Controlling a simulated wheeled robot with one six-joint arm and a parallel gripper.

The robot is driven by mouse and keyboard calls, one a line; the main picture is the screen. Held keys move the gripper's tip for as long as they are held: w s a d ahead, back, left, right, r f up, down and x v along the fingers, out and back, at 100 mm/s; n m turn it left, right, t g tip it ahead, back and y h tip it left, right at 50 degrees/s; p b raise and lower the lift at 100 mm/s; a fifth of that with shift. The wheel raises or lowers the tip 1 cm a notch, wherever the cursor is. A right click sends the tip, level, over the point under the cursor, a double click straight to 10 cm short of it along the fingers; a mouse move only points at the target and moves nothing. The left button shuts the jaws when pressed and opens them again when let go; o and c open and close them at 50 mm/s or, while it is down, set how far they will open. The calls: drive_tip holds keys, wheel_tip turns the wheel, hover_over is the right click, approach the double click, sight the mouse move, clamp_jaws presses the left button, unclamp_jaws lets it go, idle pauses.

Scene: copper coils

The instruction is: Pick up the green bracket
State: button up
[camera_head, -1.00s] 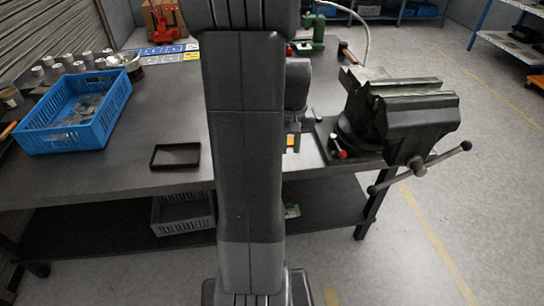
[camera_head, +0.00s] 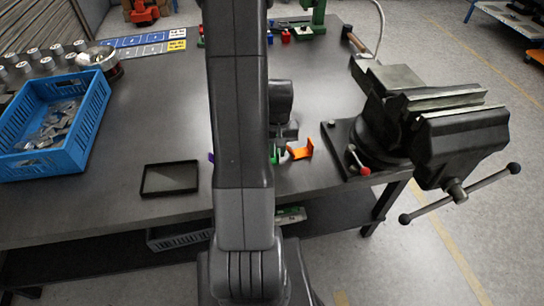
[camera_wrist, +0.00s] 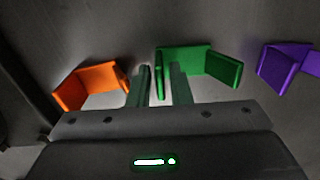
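The green bracket (camera_wrist: 193,59) lies on the bench straight ahead of my gripper (camera_wrist: 161,84) in the wrist view. It has a long back wall and a flange at each end. My gripper is open, with one finger on each side of the bracket's left flange; thin gaps seem to show between flange and fingers. In the head view, only a small piece of the green bracket (camera_head: 275,156) shows beside my arm. My arm hides the rest and most of the gripper.
An orange bracket (camera_wrist: 91,86) lies left of the fingers, and a purple bracket (camera_wrist: 284,63) lies to the right. A large vise (camera_head: 425,120) stands at the bench's right end. A black tray (camera_head: 170,179) and a blue crate (camera_head: 75,147) are on the left.

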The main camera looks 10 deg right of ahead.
drive_tip(key=shift+f, duration=0.15)
clamp_jaws()
wheel_tip(320, 180, up, 10)
drive_tip(key=shift+r, duration=0.1)
idle(0.6)
